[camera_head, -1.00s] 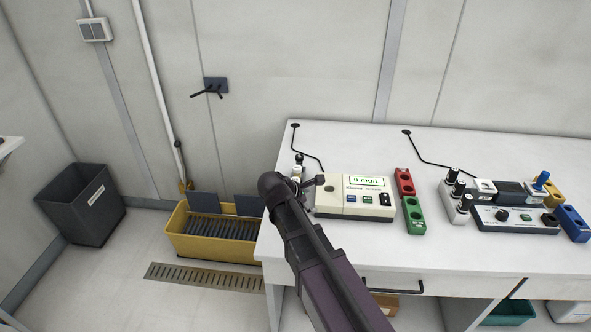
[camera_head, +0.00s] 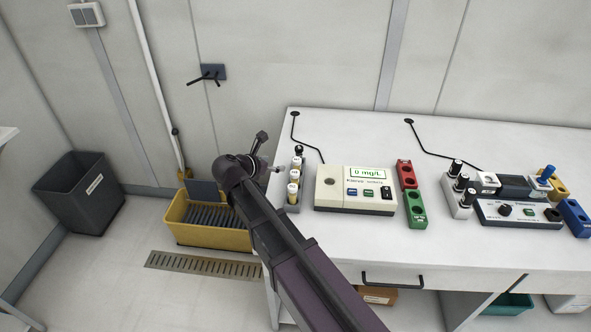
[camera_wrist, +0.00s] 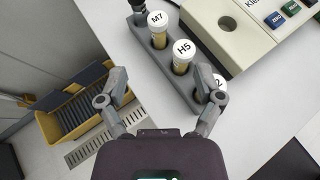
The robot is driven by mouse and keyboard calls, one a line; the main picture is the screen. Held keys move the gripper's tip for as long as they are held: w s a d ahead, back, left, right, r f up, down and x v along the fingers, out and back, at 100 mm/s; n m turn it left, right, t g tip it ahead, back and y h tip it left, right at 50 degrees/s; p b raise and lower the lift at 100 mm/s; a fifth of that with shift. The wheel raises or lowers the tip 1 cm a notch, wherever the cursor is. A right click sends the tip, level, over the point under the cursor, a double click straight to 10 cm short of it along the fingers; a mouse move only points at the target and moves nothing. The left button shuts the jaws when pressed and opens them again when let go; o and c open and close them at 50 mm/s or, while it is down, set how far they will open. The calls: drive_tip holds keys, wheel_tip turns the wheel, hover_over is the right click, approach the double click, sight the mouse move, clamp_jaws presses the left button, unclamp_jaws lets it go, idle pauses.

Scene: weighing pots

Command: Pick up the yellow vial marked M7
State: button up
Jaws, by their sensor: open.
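The yellow vial marked M7 (camera_wrist: 158,32) stands upright in a grey rack (camera_wrist: 171,78), its white cap facing the wrist camera. Next to it in the rack stands a vial marked H5 (camera_wrist: 182,58). A third vial cap (camera_wrist: 219,82), showing a 2, is partly hidden behind my right finger. In the head view the rack (camera_head: 293,207) with its vials stands just right of my gripper (camera_head: 268,158). In the wrist view my gripper (camera_wrist: 160,100) is open and empty. Its fingers are spread, with the left one over the table edge and the right one near the rack.
A beige meter (camera_head: 355,190) stands right of the rack, with a red block (camera_head: 406,173) and a green block (camera_head: 415,210) beyond it. A black-capped item (camera_wrist: 142,12) fills the rack's far end. A yellow bin (camera_head: 205,238) stands on the floor left of the table.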

sight(295, 161)
drive_tip(key=b+x, duration=0.3)
drive_tip(key=x, duration=0.4)
drive_tip(key=shift+w+f+b, duration=0.15)
drive_tip(key=shift+b, duration=0.15)
drive_tip(key=shift+w+d+f, duration=0.15)
drive_tip(key=shift+w+d, duration=0.25)
drive_tip(key=b+x, duration=0.1)
drive_tip(key=x, duration=0.1)
drive_tip(key=b+x, duration=0.1)
drive_tip(key=x, duration=0.1)
drive_tip(key=shift+w+a+f, duration=0.15)
drive_tip(key=shift+a, duration=0.1)
drive_tip(key=shift+w+d+f+b, duration=0.15)
drive_tip(key=shift+w+d+b, duration=0.2)
drive_tip(key=shift+w+b, duration=0.1)
drive_tip(key=shift+s, duration=0.1)
clamp_jaws()
